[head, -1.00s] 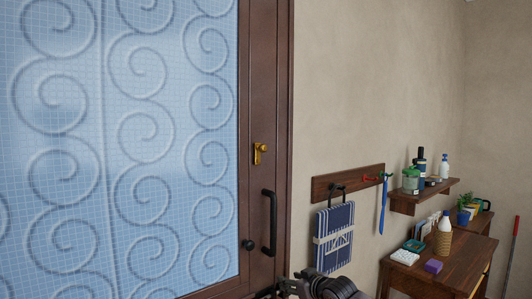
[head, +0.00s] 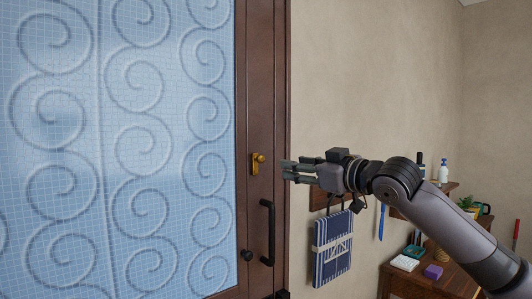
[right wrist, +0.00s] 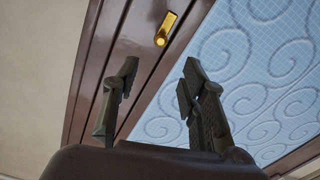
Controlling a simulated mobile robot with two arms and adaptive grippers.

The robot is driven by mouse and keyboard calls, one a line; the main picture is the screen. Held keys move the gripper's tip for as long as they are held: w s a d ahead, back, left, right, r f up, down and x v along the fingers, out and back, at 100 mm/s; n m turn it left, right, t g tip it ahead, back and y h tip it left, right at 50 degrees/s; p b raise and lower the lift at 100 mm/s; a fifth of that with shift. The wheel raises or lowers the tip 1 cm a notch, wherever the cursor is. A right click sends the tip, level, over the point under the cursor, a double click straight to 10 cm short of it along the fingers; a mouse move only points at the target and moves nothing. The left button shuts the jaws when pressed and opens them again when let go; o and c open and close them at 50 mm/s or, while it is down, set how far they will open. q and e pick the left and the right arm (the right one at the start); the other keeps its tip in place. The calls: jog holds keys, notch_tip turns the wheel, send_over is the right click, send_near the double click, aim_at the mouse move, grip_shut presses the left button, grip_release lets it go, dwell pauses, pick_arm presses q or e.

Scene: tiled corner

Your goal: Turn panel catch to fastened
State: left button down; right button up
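The brass panel catch (head: 257,163) is on the brown wooden frame of the blue glass panel (head: 120,140), above the black handle. It also shows in the right wrist view (right wrist: 164,32), beyond the fingertips. My right gripper (head: 286,172) is just right of the catch in the head view, pointing left at it, apart from it as far as I can tell. In the right wrist view its two fingers (right wrist: 158,80) are spread with nothing between them. My left gripper is not in view.
A black pull handle (head: 268,232) and a round black knob (head: 247,255) are below the catch. A blue striped cloth (head: 332,248) hangs on the wall rack to the right. A wooden desk (head: 450,285) with small items stands at the lower right.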

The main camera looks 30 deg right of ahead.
aim_at(263, 160)
jog(key=w+p, duration=0.1)
jog(key=w, duration=0.2)
jog(key=w+p, duration=0.2)
jog(key=w, duration=0.2)
jog(key=w+a+p, duration=0.1)
jog(key=w, duration=0.3)
jog(key=shift+w+r+p, duration=0.15)
jog(key=shift+w+p, duration=0.05)
jog(key=shift+p, duration=0.15)
jog(key=shift+w+a, duration=0.15)
jog(key=shift+w, duration=0.35)
jog(key=shift+c, duration=0.5)
grip_shut()
